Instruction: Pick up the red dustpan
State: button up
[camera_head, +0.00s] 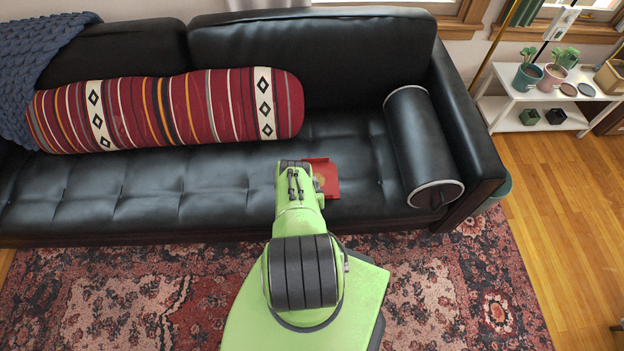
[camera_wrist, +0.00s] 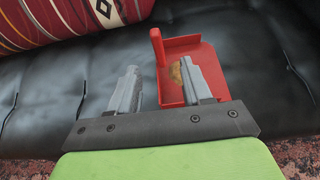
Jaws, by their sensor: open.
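The red dustpan (camera_head: 329,177) lies on the black sofa seat, partly hidden behind my green arm in the head view. In the wrist view the dustpan (camera_wrist: 206,55) shows its pan on the right and a short upright red handle (camera_wrist: 158,47) at its left corner. A small brownish patch shows inside the pan, partly behind a finger. My gripper (camera_wrist: 163,85) is open, with its two grey fingers apart. The right finger overlaps the pan in the picture and the left finger is over the bare seat. The handle lies beyond the fingertips, between their lines. I cannot tell whether they touch.
The black sofa (camera_head: 120,190) carries a striped red bolster (camera_head: 170,108) at the left back and a black cylindrical bolster (camera_head: 420,145) at the right. A patterned rug (camera_head: 460,290) covers the floor in front. A white plant shelf (camera_head: 545,100) stands at the right.

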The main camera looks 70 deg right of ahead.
jog(key=b+x, duration=0.4)
jog(key=b, duration=0.1)
jog(key=b+x, duration=0.8)
jog(key=b, duration=0.1)
jog(key=shift+w+r+b, duration=0.25)
jog(key=shift+w+b, duration=0.05)
jog(key=shift+b, duration=0.05)
grip_shut()
